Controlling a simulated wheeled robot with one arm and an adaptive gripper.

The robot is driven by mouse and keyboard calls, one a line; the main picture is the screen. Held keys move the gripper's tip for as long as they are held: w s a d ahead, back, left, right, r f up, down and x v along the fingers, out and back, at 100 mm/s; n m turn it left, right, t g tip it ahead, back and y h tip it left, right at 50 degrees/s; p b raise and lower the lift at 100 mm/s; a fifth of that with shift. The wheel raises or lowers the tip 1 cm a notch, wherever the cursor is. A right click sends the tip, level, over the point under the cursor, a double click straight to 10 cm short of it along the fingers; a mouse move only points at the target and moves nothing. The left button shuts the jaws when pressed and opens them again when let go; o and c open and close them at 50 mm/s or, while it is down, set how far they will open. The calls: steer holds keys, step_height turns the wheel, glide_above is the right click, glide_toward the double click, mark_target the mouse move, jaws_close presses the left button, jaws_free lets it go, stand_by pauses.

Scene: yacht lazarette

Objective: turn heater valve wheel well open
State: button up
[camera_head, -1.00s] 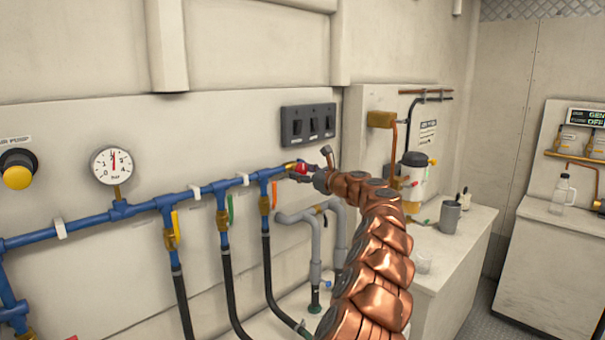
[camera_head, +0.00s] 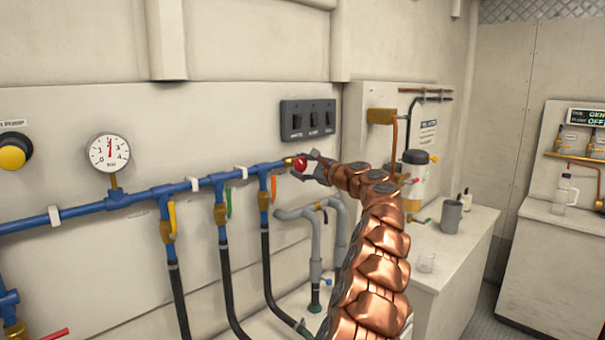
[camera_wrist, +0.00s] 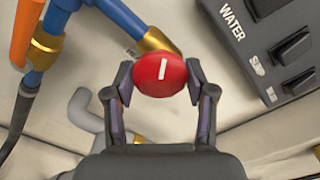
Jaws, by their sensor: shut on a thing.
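The red valve wheel (camera_head: 300,163) sits on a brass fitting at the right end of the blue pipe on the wall. In the wrist view the wheel (camera_wrist: 148,84) is a round red knob with a short white mark that runs nearly upright. My gripper (camera_head: 305,165) reaches it from the right at the end of my copper arm. In the wrist view my gripper (camera_wrist: 160,90) has one finger on each side of the wheel, shut on it. No label naming the heater is readable near the wheel.
The blue pipe (camera_head: 145,199) carries hanging branches with yellow, green and orange levers. A gauge (camera_head: 109,153) is at left. A black switch panel (camera_head: 307,120) is just above the wheel. A counter (camera_head: 455,247) with a cup and a glass stands right.

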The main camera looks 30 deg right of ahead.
steer(key=shift+n+b, duration=1)
steer(key=shift+n, duration=1.2)
steer(key=o, duration=1.2)
steer(key=shift+c, duration=0.2)
steer(key=shift+r, duration=0.1)
steer(key=shift+s+d+r, duration=0.1)
steer(key=shift+s+d, duration=0.05)
steer(key=shift+s, duration=0.25)
steer(key=shift+v, duration=2.65)
glide_toward(304, 166)
steer(key=shift+v, duration=0.8)
